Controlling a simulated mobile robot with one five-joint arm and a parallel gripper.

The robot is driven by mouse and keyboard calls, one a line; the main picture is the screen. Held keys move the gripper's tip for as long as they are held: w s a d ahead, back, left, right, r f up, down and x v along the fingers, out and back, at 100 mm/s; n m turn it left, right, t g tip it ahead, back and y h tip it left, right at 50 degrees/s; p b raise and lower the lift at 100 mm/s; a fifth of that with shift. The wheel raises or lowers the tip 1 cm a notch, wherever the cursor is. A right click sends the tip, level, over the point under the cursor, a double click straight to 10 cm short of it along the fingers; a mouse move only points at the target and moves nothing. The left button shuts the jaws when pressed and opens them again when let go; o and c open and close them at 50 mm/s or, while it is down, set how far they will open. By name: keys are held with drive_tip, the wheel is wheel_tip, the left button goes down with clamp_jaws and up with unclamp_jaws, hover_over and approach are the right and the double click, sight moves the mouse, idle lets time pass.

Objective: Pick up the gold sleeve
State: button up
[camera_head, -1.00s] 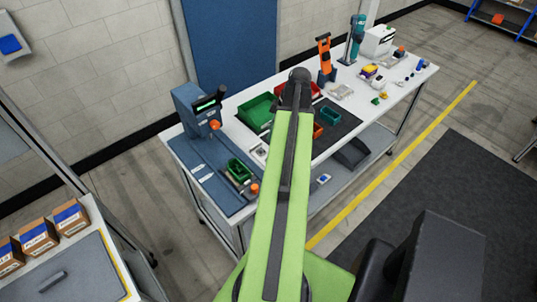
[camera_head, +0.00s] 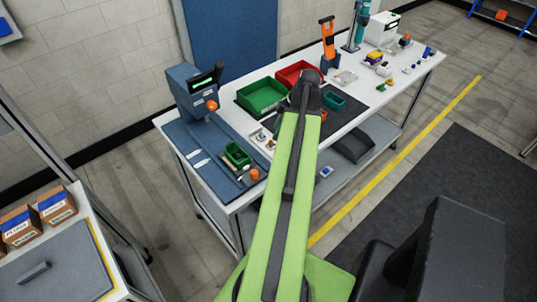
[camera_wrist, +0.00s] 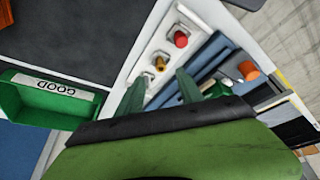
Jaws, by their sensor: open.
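The gold sleeve (camera_wrist: 161,62) is a small brass-coloured piece on a pale fixture plate in the wrist view, between a red piece (camera_wrist: 181,39) and a small pale piece (camera_wrist: 149,78). My gripper (camera_wrist: 160,79) is open, with its two dark green fingers pointing toward this row of fixtures. The sleeve appears just past the fingertips, roughly between them, and nothing is held. The height gap cannot be judged. In the head view my arm hides the gripper, and the fixtures are too small to tell the sleeve apart.
A green bin marked GOOD (camera_wrist: 12,97) lies left of the fingers; it also shows in the head view (camera_head: 262,110). A red bin (camera_head: 285,79) and dark mat are behind my arm. A blue press (camera_head: 190,90) and a small green tray (camera_head: 237,155) stand at the bench's left.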

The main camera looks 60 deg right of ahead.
sight(270, 141)
drive_tip(key=shift+w+f, duration=0.15)
drive_tip(key=shift+f, duration=0.15)
drive_tip(key=b+x, duration=0.4)
drive_tip(key=x, duration=0.1)
drive_tip(key=shift+a+f+b, duration=0.2)
drive_tip(key=shift+b, duration=0.2)
drive_tip(key=shift+r, duration=0.2)
clamp_jaws()
